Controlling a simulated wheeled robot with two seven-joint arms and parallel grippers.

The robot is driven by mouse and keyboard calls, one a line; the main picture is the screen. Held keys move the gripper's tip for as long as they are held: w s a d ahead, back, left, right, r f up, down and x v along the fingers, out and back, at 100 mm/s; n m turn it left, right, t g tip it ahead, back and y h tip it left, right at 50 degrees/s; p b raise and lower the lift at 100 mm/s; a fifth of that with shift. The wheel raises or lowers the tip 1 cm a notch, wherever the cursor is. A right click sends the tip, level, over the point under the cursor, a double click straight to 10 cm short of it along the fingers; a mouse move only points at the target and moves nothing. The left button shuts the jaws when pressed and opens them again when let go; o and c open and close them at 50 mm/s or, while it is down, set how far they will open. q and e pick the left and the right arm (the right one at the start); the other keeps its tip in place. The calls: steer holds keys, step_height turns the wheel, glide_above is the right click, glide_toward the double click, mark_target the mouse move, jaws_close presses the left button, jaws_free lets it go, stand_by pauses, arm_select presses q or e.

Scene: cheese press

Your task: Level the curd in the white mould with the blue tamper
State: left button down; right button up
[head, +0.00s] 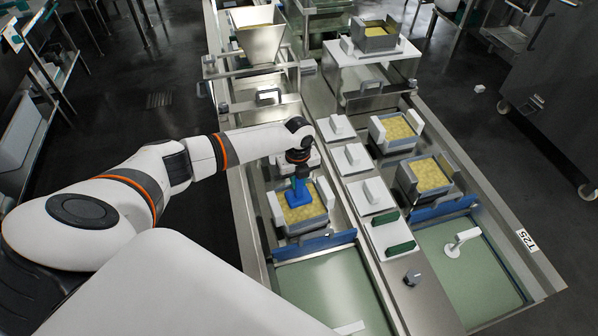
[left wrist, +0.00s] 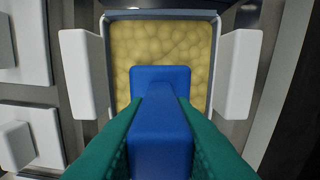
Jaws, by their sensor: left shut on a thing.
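The blue tamper (head: 299,195) is upright over the pale yellow curd (head: 306,212) in the near-left mould (head: 275,208), which has white side blocks and a grey rim. My left gripper (head: 298,178) comes from above and is shut on the tamper's handle. In the left wrist view, the green fingers of my left gripper (left wrist: 158,140) clasp the blue handle from both sides. The tamper's flat foot (left wrist: 160,74) is within the mould's rim, over the middle of the lumpy curd (left wrist: 160,45). I cannot tell whether the foot touches the curd. My right gripper is not in view.
Two more curd-filled moulds (head: 396,127) (head: 430,174) stand on the right side. A steel hopper (head: 259,40) is at the back left. A blue bar (head: 314,244) lies before the near mould; the green tray floor (head: 325,285) is mostly clear.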

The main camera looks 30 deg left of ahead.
arm_select(q)
steer(key=shift+s+d+p, duration=0.9)
steer(key=shift+d+p, duration=0.1)
steer(key=shift+d, duration=0.1)
steer(key=shift+s+d+p, duration=0.4)
steer(key=shift+d+p, duration=0.15)
steer(key=shift+d, duration=0.1)
steer(key=shift+w+a+f+b, duration=0.1)
steer(key=shift+w+a+b, duration=0.15)
steer(key=shift+a+b, duration=0.05)
steer(key=shift+w+a+b, duration=0.45)
steer(key=shift+w+a, duration=0.1)
steer(key=shift+a, duration=0.2)
steer(key=shift+w+a+b, duration=0.45)
steer(key=shift+w+a, duration=0.1)
steer(key=shift+a, duration=0.2)
steer(key=shift+r, duration=0.2)
steer(key=shift+s+d+p, duration=0.15)
steer(key=shift+d+p, duration=0.05)
steer(key=shift+p, duration=0.1)
steer(key=s+d+p, duration=0.2)
steer(key=d, duration=0.1)
steer(key=shift+s+d+f, duration=0.1)
steer(key=shift+s+f, duration=0.1)
